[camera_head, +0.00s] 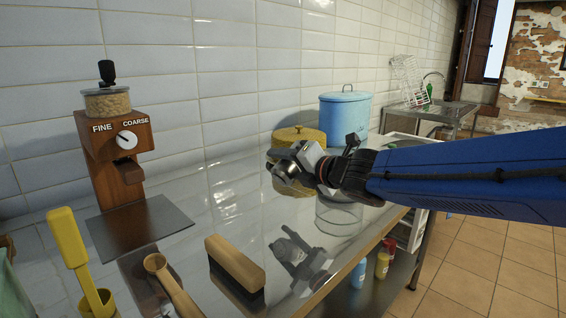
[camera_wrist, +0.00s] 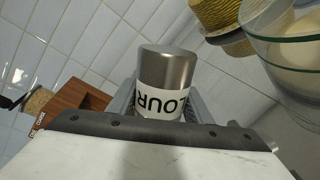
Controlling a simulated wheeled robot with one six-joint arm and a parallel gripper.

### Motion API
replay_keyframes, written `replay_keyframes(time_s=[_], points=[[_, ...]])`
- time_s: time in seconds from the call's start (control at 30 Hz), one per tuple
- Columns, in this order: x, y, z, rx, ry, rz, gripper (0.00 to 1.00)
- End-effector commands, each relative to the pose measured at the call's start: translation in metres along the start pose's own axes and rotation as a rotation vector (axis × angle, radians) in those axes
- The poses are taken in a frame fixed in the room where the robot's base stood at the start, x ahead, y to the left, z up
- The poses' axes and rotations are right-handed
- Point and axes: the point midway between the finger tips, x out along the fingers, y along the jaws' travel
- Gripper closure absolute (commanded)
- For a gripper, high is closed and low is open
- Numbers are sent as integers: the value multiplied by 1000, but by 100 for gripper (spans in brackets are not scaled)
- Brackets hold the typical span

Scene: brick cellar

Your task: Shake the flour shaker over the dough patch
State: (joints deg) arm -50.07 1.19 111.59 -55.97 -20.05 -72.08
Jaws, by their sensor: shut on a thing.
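The flour shaker (camera_wrist: 168,68) is a metal cylinder with a white label reading part of "FLOUR", upside down in the wrist view. My gripper (camera_head: 300,166) is shut on it, with a finger on each side of the shaker. In the head view my gripper is above the counter, in front of the yellow woven pot, and a metallic end of the shaker (camera_head: 283,172) shows at its tip. I cannot make out a dough patch for certain. A glass bowl (camera_wrist: 262,48) with something pale in it stands at the right of the wrist view.
The steel counter (camera_head: 215,208) holds a wooden grinder (camera_head: 115,165) at left, a wooden brush (camera_head: 236,262), a wooden scoop (camera_head: 165,280) and a yellow-handled tool (camera_head: 68,238). A glass vessel (camera_head: 338,217) stands below my arm. A blue pot (camera_head: 344,112) is behind.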

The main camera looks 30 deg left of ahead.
Motion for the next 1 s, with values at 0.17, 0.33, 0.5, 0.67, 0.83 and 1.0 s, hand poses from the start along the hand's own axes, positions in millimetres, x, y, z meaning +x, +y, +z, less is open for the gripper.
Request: replay_keyframes(time_s=[0.17,0.33,0.5,0.67,0.83,1.0], points=[[0,-2,0,-45,-10,0,80],[-6,24,17,-64,-15,1,80],[1,-4,-1,-58,-12,-3,80],[-6,24,17,-65,-16,2,80],[1,-4,-1,-58,-12,-3,80],[-6,24,17,-64,-16,2,80]])
